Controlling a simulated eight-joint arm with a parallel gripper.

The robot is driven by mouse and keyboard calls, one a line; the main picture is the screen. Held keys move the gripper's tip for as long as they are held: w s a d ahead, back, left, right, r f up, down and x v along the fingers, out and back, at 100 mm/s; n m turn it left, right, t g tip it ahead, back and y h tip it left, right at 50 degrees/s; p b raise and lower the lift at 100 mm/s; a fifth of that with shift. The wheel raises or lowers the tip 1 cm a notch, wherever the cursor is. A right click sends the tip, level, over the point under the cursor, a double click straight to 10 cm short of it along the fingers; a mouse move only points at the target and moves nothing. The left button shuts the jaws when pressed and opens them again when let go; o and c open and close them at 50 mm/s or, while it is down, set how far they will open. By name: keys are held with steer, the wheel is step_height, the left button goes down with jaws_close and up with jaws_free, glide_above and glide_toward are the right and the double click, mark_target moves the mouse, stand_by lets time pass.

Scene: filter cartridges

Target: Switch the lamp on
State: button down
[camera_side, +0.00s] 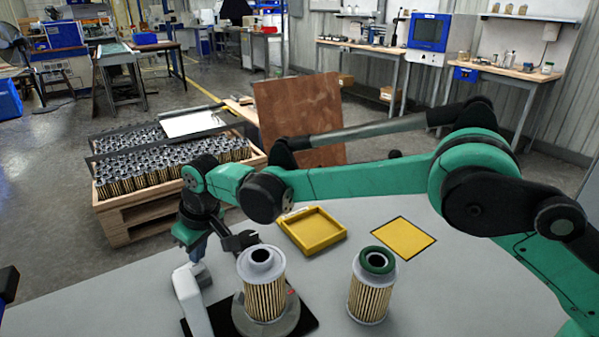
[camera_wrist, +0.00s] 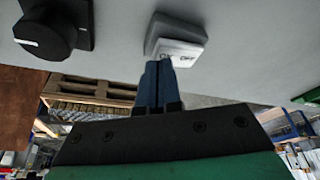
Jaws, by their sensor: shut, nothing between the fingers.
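A white rocker switch (camera_wrist: 176,42) with ON and OFF lettering shows in the wrist view, on a pale grey surface. My gripper (camera_wrist: 159,66) has its blue fingers shut together, with nothing between them. The tips are at the switch's lettered edge, overlapping the ON side; I cannot tell whether they touch it. In the side view my gripper (camera_side: 197,250) points down behind a white upright piece (camera_side: 190,300), and the switch is hidden. I cannot make out a lamp for certain or whether one is lit.
A black knob (camera_wrist: 52,38) with a white mark is left of the switch. One filter cartridge (camera_side: 265,287) stands on a round grey base; another with a green ring (camera_side: 370,287) stands to its right. A yellow tray (camera_side: 328,246) and yellow square (camera_side: 403,238) lie behind.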

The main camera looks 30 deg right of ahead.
mark_target(203, 263)
steer(key=shift+r, duration=3.1)
steer(key=shift+d+r, duration=0.1)
steer(key=shift+d, duration=0.05)
steer(key=s+d+r+m+t, duration=0.1)
steer(key=s+d+r, duration=0.25)
steer(key=d, duration=0.35)
steer(key=s+d+r+m+t, duration=0.1)
steer(key=s+d+r+m, duration=0.1)
steer(key=d+r, duration=0.35)
steer(key=s+d+f+m+t+h, duration=0.1)
steer(key=s+d+f, duration=0.5)
steer(key=s+d, duration=0.6)
steer(key=shift+s+m+t+h, duration=0.3)
steer(key=shift+s+m+t, duration=0.25)
steer(key=shift+m, duration=0.45)
